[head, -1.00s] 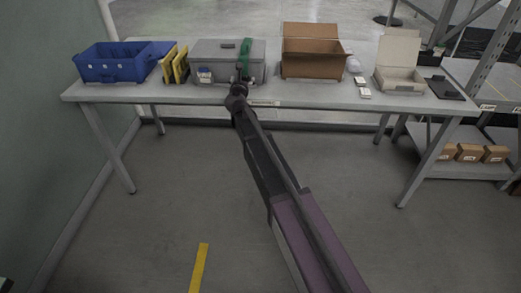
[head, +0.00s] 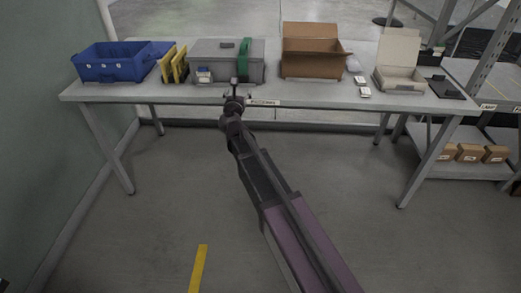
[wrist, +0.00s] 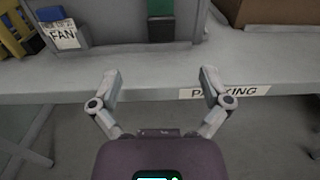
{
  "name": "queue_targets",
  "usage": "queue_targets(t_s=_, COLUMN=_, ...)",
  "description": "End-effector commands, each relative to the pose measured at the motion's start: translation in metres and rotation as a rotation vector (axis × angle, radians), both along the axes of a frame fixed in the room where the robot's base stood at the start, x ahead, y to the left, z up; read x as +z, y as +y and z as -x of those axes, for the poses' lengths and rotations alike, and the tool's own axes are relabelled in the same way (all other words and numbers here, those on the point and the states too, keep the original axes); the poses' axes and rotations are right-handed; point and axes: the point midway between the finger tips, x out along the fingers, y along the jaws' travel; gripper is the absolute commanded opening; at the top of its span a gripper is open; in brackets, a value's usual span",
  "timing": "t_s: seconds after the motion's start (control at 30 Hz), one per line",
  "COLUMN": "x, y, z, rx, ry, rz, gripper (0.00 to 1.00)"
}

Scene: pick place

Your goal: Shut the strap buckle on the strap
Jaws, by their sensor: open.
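A green strap (head: 244,60) runs over the lid and down the front of the grey case (head: 212,72) on the table. In the wrist view the strap (wrist: 160,8) shows at the top edge, with a dark block (wrist: 161,29) below it that may be the buckle. I cannot tell whether the buckle is open or shut. My gripper (head: 235,84) is at the table's front edge, in front of the case and apart from the strap. In the wrist view my gripper (wrist: 158,78) has its fingers spread wide with nothing between them.
A blue crate (head: 108,68) and yellow frames (head: 173,65) stand left of the case. An open brown box (head: 312,66) stands right of it, then an open pale box (head: 400,78). The table edge (wrist: 60,98) bears a label.

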Motion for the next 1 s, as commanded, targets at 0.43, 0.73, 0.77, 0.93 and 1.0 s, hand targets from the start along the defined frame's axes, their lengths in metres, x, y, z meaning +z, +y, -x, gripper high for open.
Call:
queue_targets(t_s=0.43, x=0.0, y=0.0, z=0.041, rx=0.03, ry=-0.012, rz=0.059, gripper=0.97)
queue_targets(t_s=0.73, x=0.001, y=-0.002, z=0.044, rx=0.147, ry=-0.055, rz=0.288, gripper=0.97)
queue_targets(t_s=0.77, x=0.001, y=-0.003, z=0.044, rx=0.158, ry=-0.059, rz=0.314, gripper=0.97)
queue_targets(t_s=0.93, x=-0.002, y=-0.004, z=0.048, rx=0.231, ry=-0.082, rz=0.466, gripper=0.97)
queue_targets(t_s=1.0, x=-0.004, y=-0.004, z=0.051, rx=0.262, ry=-0.09, rz=0.528, gripper=0.97)
